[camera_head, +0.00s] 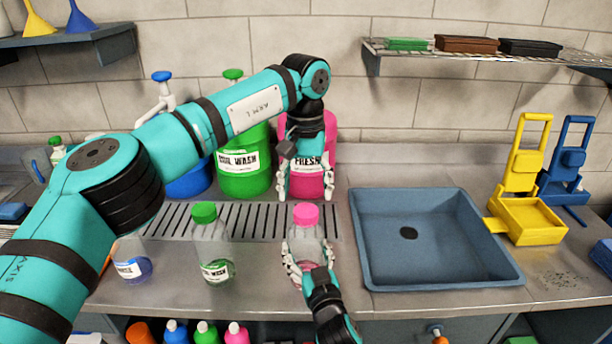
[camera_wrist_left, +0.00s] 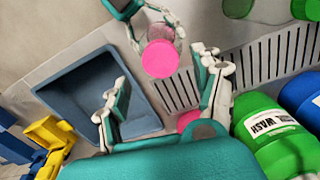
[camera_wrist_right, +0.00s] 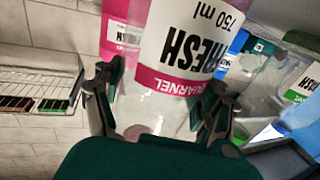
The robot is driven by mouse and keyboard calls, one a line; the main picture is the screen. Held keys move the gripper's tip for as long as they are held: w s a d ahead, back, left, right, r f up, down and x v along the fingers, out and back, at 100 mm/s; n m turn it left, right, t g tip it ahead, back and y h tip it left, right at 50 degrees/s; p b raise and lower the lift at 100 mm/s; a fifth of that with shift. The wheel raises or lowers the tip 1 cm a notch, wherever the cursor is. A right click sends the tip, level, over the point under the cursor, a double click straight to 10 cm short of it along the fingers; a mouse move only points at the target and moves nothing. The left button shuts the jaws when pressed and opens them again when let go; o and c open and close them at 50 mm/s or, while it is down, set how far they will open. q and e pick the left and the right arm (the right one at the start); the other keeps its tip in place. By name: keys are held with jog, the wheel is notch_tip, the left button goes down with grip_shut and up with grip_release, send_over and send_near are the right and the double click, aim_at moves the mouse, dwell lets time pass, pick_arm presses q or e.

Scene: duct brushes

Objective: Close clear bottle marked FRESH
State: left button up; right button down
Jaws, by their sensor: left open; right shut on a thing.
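The clear bottle marked FRESH (camera_head: 304,238) stands upright at the front edge of the drain grid, with a pink cap (camera_head: 305,214) on its neck; how tightly it sits I cannot tell. Its FRESH label (camera_wrist_right: 185,55) shows large in the right wrist view. My right gripper (camera_head: 305,262) is shut around the bottle's body from the front. My left gripper (camera_head: 306,188) is open and empty above and behind the cap, in front of the big pink jug (camera_head: 307,187). In the left wrist view the cap (camera_wrist_left: 160,58) lies beyond the open fingers, apart from them.
A clear bottle with a green cap (camera_head: 204,212) and a blue-liquid bottle (camera_head: 131,268) stand to the left. A green jug (camera_head: 243,170) is behind. The blue sink tray (camera_head: 365,268) and a yellow holder (camera_head: 530,218) are to the right. A wire shelf (camera_head: 480,52) hangs above.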

pick_arm(q)
jog(key=n, duration=0.7)
jog(key=shift+r, duration=0.25)
jog(key=n, duration=0.4)
jog(key=shift+r, duration=0.1)
jog(key=n, duration=0.4)
jog(key=shift+r+n, duration=0.15)
jog(key=shift+n, duration=0.25)
jog(key=n, duration=0.6)
jog(key=shift+r, duration=0.2)
jog(key=n, duration=0.7)
jog(key=shift+r, duration=0.2)
jog(key=n, duration=0.4)
jog(key=shift+r, duration=0.15)
jog(key=n, duration=0.4)
jog(key=shift+r+n, duration=0.1)
jog(key=shift+n, duration=0.3)
jog(key=n, duration=0.4)
jog(key=shift+r, duration=0.1)
jog(key=n, duration=0.5)
jog(key=shift+r, duration=0.15)
